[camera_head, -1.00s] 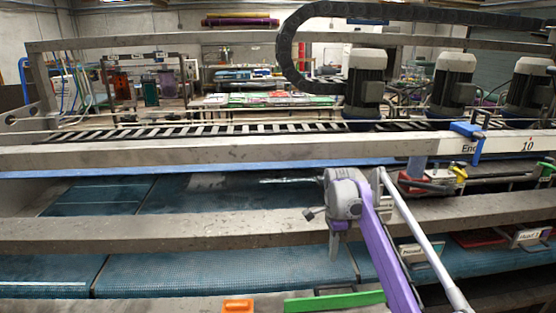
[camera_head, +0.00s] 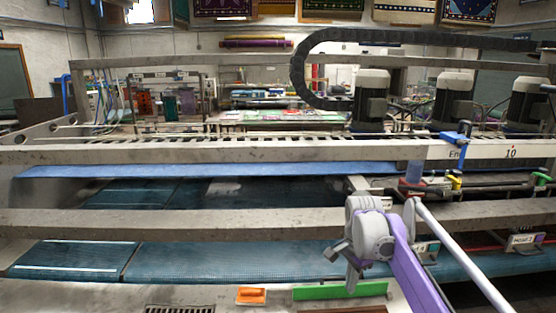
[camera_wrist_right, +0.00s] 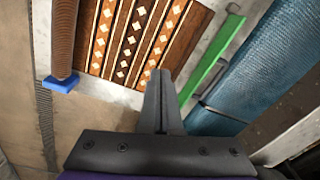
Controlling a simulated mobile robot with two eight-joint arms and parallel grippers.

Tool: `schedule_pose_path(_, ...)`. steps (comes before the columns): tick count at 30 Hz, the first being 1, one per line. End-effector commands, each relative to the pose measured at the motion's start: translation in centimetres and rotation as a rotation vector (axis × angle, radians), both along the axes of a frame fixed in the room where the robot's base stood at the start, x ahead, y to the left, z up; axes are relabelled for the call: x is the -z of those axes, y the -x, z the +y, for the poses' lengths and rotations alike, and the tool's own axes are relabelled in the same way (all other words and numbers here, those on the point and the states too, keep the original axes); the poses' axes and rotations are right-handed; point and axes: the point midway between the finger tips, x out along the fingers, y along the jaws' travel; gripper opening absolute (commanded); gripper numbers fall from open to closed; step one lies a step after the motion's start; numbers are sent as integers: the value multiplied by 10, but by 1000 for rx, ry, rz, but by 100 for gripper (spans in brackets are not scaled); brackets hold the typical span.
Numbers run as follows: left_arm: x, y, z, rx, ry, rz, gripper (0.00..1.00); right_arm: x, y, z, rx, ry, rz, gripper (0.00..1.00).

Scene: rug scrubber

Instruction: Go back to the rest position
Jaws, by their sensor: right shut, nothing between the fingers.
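My right gripper (camera_head: 352,278) hangs from its grey wrist joint in the head view, in front of the near metal beam of the rug scrubber (camera_head: 230,222). Its purple and white arm comes in from the lower right. In the right wrist view the two fingers (camera_wrist_right: 161,95) are pressed together with nothing between them. They point towards a brown striped rug (camera_wrist_right: 135,35) with pale diamonds. My left gripper is not in view.
Blue mesh belts (camera_head: 240,262) lie beyond a metal ledge that carries an orange block (camera_head: 251,296) and a green bar (camera_head: 340,290). Several motors (camera_head: 370,100) stand on the machine. A ribbed brown roll (camera_wrist_right: 63,40) with a blue end shows in the right wrist view.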

Motion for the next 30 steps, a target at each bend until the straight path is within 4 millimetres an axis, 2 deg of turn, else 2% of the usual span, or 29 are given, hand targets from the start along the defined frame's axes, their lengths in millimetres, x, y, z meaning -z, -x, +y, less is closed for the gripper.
schedule_pose_path(1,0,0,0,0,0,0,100,-3,16,1,-58,4,-24,0)
schedule_pose_path(5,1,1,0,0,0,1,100,-4,57,3,-241,24,-95,0)
schedule_pose_path(11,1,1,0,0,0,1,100,12,129,6,-532,83,-207,0)
schedule_pose_path(14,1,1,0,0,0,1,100,28,166,7,-676,126,-260,0)
schedule_pose_path(18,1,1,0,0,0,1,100,59,217,8,-869,197,-326,0)
schedule_pose_path(21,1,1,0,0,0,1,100,82,246,9,-986,249,-363,0)
schedule_pose_path(25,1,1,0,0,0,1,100,105,271,10,-1093,301,-394,0)
schedule_pose_path(30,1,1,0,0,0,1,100,117,283,10,-1151,331,-410,0)
